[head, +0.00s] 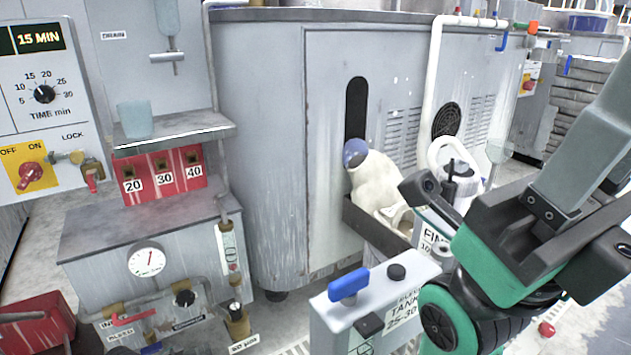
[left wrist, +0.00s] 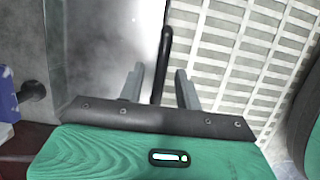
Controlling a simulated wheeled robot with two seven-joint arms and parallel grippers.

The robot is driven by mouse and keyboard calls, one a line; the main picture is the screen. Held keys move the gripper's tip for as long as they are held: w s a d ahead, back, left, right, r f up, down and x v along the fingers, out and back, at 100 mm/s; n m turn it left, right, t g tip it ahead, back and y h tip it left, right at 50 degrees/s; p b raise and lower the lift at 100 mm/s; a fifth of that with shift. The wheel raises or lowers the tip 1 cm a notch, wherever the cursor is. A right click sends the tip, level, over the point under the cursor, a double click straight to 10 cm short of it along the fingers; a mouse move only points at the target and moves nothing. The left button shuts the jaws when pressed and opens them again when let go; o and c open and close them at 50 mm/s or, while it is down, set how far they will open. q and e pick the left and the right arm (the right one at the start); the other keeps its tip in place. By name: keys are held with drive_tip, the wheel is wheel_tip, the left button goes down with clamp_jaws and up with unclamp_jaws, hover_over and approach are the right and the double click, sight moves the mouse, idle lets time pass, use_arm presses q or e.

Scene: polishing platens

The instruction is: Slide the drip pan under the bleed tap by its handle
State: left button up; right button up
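In the left wrist view a shiny grey metal surface (left wrist: 108,48), apparently the drip pan, fills the upper left. A black bar handle (left wrist: 165,48) rises at its right edge. My left gripper (left wrist: 160,88) is open, with one finger on each side of the handle; gaps show between handle and fingers. I cannot make out the pan or my left gripper in the head view. A brass tap (head: 237,322) at the front of the grey cabinet may be the bleed tap; its identity is unclear.
A white slatted grating (left wrist: 235,45) lies right of the handle. A dark knob (left wrist: 33,91) juts in at the left. In the head view a grey tank (head: 345,312) with a blue handle stands near the brass tap. A dark bin with a pale sack (head: 378,180) stands behind.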

use_arm(q)
clamp_jaws()
drive_tip(key=shift+w+a+b, duration=0.55)
drive_tip(key=shift+w+a, duration=0.25)
drive_tip(key=shift+w, duration=0.2)
drive_tip(key=shift+w+a+b, duration=0.5)
drive_tip(key=shift+w+a, duration=0.3)
drive_tip(key=shift+w, duration=0.15)
drive_tip(key=shift+o, duration=0.4)
unclamp_jaws()
